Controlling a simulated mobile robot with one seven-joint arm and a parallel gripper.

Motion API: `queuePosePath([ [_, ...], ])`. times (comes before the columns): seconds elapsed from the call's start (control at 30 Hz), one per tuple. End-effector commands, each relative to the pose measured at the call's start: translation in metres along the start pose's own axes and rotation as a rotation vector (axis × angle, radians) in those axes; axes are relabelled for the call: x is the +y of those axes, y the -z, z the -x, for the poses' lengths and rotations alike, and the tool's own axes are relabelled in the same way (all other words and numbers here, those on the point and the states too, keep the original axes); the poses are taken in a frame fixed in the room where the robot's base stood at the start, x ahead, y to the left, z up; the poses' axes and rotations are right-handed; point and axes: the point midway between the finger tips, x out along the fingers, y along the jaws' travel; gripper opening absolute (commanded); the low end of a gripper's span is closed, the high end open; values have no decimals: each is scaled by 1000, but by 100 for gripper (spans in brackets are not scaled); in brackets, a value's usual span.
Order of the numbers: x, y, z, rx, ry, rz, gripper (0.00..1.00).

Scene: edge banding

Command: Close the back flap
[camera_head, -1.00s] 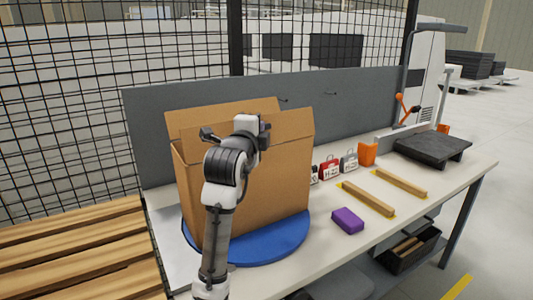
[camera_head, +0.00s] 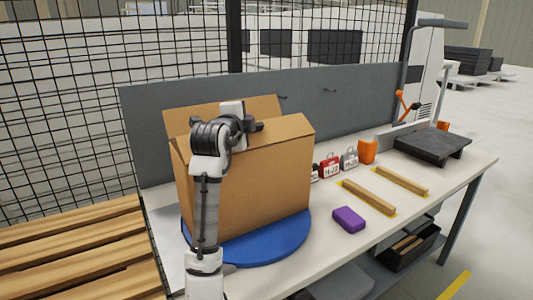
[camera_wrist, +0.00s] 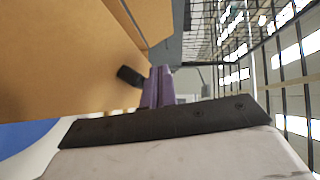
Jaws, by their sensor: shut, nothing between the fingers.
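A large open cardboard box (camera_head: 265,185) stands on a blue turntable (camera_head: 285,245) on the bench. Its back flap (camera_head: 262,105) stands up along the far side, partly hidden behind my arm. The near flap (camera_head: 290,124) slopes inward at the top right. A narrow flap (camera_head: 180,150) shows at the left side. My gripper (camera_wrist: 158,85) is shut and empty, beside the cardboard (camera_wrist: 70,60) in the wrist view. My wrist hides the fingertips in the head view, and I cannot tell whether they touch the box.
A grey panel (camera_head: 350,100) and a mesh fence (camera_head: 60,120) stand behind the box. A purple block (camera_head: 348,219), wooden strips (camera_head: 369,198), labelled weights (camera_head: 329,167) and an orange item (camera_head: 367,151) lie right of the box. A wooden pallet (camera_head: 80,250) is at left.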

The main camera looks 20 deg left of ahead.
Motion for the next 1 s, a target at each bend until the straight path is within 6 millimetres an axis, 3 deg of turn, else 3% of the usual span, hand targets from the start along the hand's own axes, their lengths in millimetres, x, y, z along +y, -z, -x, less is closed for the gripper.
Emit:
queuePosePath([
  [1.0, 4, -5, -6, 0, -68, 67, 0],
])
